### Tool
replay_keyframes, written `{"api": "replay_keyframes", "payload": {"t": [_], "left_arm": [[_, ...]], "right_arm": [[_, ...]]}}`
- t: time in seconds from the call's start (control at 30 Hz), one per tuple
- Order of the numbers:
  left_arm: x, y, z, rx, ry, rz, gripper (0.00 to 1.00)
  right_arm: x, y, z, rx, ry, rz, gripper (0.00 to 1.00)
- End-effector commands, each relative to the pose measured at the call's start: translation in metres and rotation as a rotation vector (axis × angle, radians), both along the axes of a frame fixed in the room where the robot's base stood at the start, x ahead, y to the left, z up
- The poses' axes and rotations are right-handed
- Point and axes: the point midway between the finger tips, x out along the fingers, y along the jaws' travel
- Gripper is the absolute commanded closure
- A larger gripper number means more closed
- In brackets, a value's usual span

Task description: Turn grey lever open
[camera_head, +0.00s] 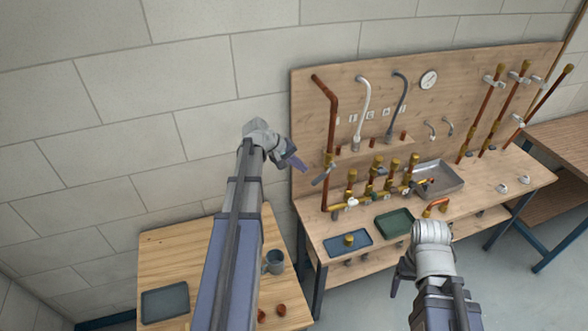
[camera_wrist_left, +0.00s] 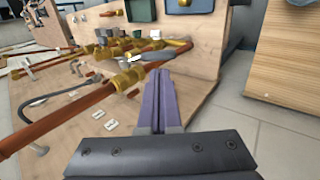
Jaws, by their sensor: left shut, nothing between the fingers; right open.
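The grey lever (camera_head: 322,178) sits on a brass valve (camera_head: 329,160) of the copper pipe at the left end of the plumbing board. It slants down to the left. My left gripper (camera_head: 304,167) is shut and empty, just up and left of the lever, and I see no clear contact. In the left wrist view the shut purple fingers (camera_wrist_left: 158,78) point toward the brass valve (camera_wrist_left: 130,79) and pipe. My right gripper (camera_head: 396,284) is open, low in front of the bench and away from the lever.
Several brass valves (camera_head: 378,165) and a metal sink (camera_head: 438,178) stand right of the lever. A blue tray (camera_head: 335,249) and a green tray (camera_head: 394,222) lie on the bench front. A wooden table (camera_head: 180,255) with a mug (camera_head: 274,262) is at the left.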

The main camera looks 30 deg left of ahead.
Motion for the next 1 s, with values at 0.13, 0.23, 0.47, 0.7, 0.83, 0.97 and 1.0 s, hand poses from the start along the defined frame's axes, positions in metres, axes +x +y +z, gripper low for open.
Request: {"api": "replay_keyframes", "payload": {"t": [0.13, 0.23, 0.47, 0.7, 0.83, 0.97, 1.0], "left_arm": [[0.013, -0.011, -0.027, 0.001, 0.0, -0.003, 1.0], [0.019, -0.016, -0.037, 0.001, 0.001, -0.001, 1.0], [0.028, -0.025, -0.049, 0.001, 0.0, -0.001, 1.0], [0.03, -0.027, -0.051, 0.001, 0.001, 0.0, 1.0], [0.03, -0.027, -0.051, 0.0, 0.0, 0.0, 1.0], [0.03, -0.027, -0.051, -0.001, -0.001, 0.0, 1.0], [0.03, -0.027, -0.052, -0.002, -0.002, 0.0, 1.0]], "right_arm": [[0.0, 0.0, -0.027, 0.0, -0.001, -0.002, 0.25], [0.0, 0.0, -0.037, 0.001, -0.002, -0.003, 0.25], [0.0, 0.0, -0.049, 0.001, -0.002, -0.004, 0.25], [0.001, 0.0, -0.051, 0.0, -0.002, -0.005, 0.25], [0.0, 0.0, -0.051, 0.0, -0.002, -0.005, 0.25], [0.0, 0.0, -0.051, 0.0, -0.002, -0.005, 0.25], [0.0, 0.0, -0.052, 0.0, -0.002, -0.005, 0.25]]}}
